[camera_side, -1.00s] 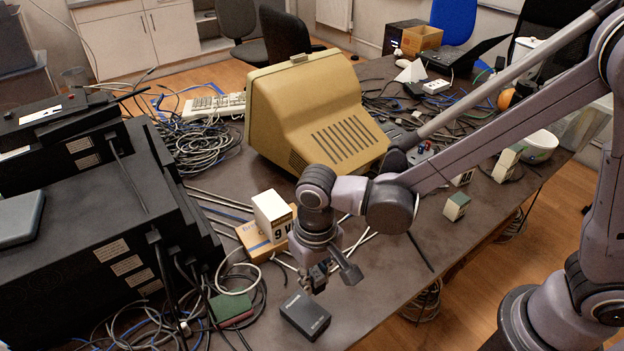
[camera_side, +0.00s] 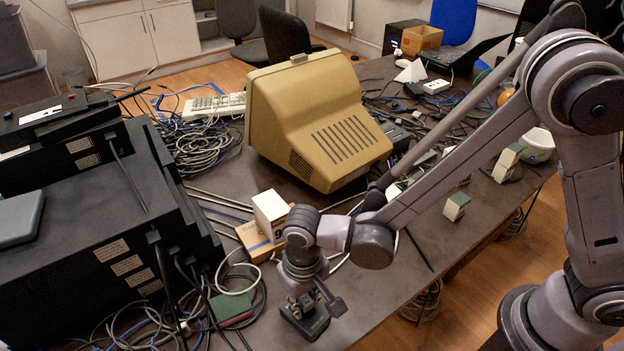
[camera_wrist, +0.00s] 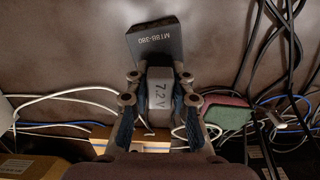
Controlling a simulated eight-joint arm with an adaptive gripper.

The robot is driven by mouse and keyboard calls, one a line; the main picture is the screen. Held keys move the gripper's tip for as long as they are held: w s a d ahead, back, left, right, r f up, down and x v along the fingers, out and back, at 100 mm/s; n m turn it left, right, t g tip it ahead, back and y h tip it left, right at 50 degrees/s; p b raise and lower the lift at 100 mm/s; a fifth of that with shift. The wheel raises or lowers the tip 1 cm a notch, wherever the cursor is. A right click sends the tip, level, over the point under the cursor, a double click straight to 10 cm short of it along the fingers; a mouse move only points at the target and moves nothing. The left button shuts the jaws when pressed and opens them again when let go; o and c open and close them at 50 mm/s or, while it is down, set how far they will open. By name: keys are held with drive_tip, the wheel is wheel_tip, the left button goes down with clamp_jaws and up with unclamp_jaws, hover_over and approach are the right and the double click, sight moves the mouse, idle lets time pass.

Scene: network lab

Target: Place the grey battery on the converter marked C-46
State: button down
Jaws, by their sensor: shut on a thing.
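I cannot tell whether the battery still touches the table. I can read no C-46 mark.
A white box (camera_side: 270,210) and an orange-and-white carton (camera_side: 255,243) stand behind my gripper. A green-and-red block (camera_side: 232,309) lies at left among cables (camera_side: 135,325). Black equipment (camera_side: 90,230) fills the left; a beige monitor (camera_side: 320,125) stands behind. Bare table lies right of my gripper.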

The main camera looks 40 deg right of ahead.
sight(305, 297)
drive_tip(key=shift+f, duration=0.15)
drive_tip(key=c, duration=1.2)
unclamp_jaws()
drive_tip(key=shift+o, duration=0.2)
wheel_tip(305, 297, up, 12)
drive_tip(key=shift+f, duration=0.1)
drive_tip(key=s+d+r+t, duration=0.1)
drive_tip(key=d+r+t, duration=0.2)
drive_tip(key=d, duration=1)
drive_tip(key=d+r+t, duration=0.4)
drive_tip(key=d, duration=1)
drive_tip(key=shift+s+r, duration=0.35)
